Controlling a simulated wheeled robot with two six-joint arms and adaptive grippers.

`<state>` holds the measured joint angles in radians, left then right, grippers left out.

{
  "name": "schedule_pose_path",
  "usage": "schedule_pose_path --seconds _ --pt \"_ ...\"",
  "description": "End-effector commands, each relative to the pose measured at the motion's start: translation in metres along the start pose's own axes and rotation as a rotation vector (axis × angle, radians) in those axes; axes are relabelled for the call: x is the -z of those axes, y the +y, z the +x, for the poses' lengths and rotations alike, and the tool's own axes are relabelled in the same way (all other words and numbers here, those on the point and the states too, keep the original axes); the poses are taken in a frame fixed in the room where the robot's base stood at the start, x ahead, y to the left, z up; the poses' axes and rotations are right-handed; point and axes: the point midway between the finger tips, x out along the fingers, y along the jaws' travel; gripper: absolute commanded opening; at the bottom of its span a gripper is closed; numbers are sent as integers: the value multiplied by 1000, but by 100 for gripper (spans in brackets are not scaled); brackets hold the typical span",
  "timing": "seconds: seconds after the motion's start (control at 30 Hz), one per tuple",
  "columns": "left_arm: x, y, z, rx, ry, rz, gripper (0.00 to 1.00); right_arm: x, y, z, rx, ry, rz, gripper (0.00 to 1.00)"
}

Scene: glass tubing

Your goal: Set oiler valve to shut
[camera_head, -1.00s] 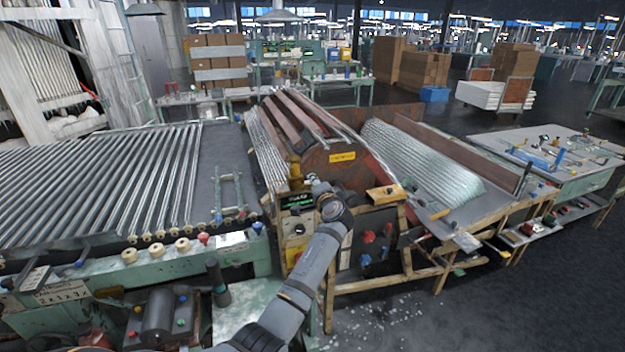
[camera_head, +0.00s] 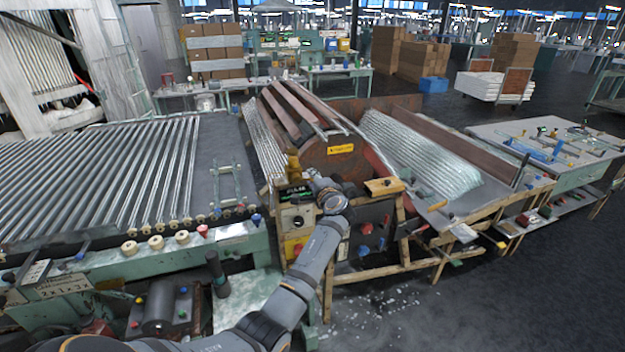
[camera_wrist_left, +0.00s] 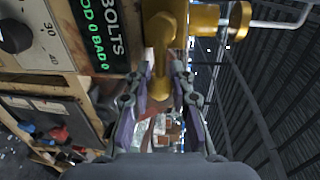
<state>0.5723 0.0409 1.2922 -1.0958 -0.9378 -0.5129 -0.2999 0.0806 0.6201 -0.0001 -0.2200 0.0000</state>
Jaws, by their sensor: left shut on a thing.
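The brass oiler valve (camera_head: 293,164) stands on top of the control box, just above its green display. In the left wrist view its brass body (camera_wrist_left: 203,18) runs across the top, with a brass lever (camera_wrist_left: 160,75) hanging from it toward me. My left gripper (camera_head: 314,181) is at the valve, just right of it in the head view. In the wrist view its two fingers (camera_wrist_left: 160,92) stand on both sides of the lever and are shut on it. The lever's end is partly hidden between the fingers. My right gripper is in neither view.
The control box (camera_head: 296,219) with its display and knob is close beside the gripper. A bent metal rod (camera_wrist_left: 282,22) extends from the valve in the wrist view. The sloped tubing bed (camera_head: 420,150) lies right; a roller table (camera_head: 110,170) lies left.

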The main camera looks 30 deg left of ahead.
Motion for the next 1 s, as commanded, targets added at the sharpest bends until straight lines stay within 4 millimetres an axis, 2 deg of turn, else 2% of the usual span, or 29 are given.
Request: schedule_pose_path --seconds 0.03,0.2,0.53,0.8,1.0 --pt "0 1 0 -2 0 2 23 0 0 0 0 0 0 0" --pt "0 1 0 -1 0 1 46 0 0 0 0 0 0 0" --pt "0 1 -4 -1 1 -1 47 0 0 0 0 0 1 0" --pt "1 2 -52 -4 3 -4 47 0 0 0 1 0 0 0" --pt "1 2 -74 -3 1 -1 47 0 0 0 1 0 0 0"
